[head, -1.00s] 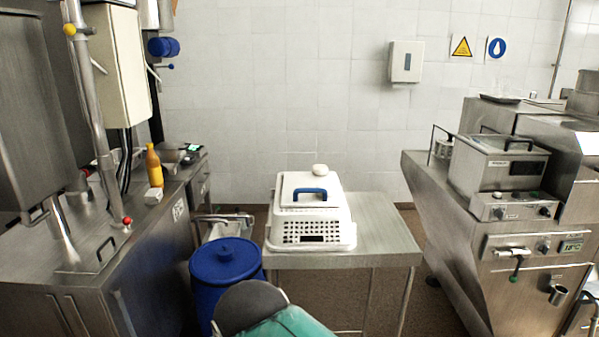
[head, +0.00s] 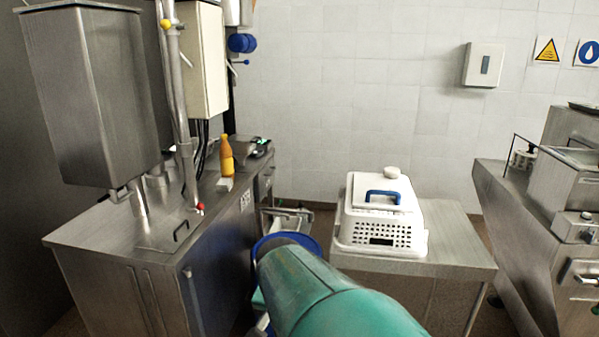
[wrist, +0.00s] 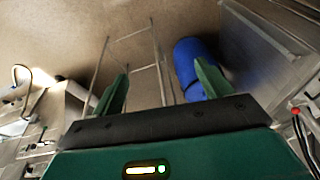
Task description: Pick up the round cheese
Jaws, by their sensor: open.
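A small, pale, rounded thing that looks like the round cheese (head: 391,172) sits on the back of the white lid of a perforated white basket (head: 352,232). The lid has a blue handle (head: 383,196). The basket stands on a steel table (head: 455,240). My gripper (wrist: 162,68) is open in the wrist view, with two green fingers apart and nothing between them. It faces the brown floor and a table frame, away from the cheese. In the head view my green arm fills the bottom middle, and the gripper itself cannot be made out.
A blue barrel (head: 262,243) stands left of the table, partly behind my arm; it also shows in the wrist view (wrist: 187,60). A steel counter (head: 100,225) with an orange bottle (head: 226,157) is at left. Steel machines (head: 545,190) stand at right. The table's right part is clear.

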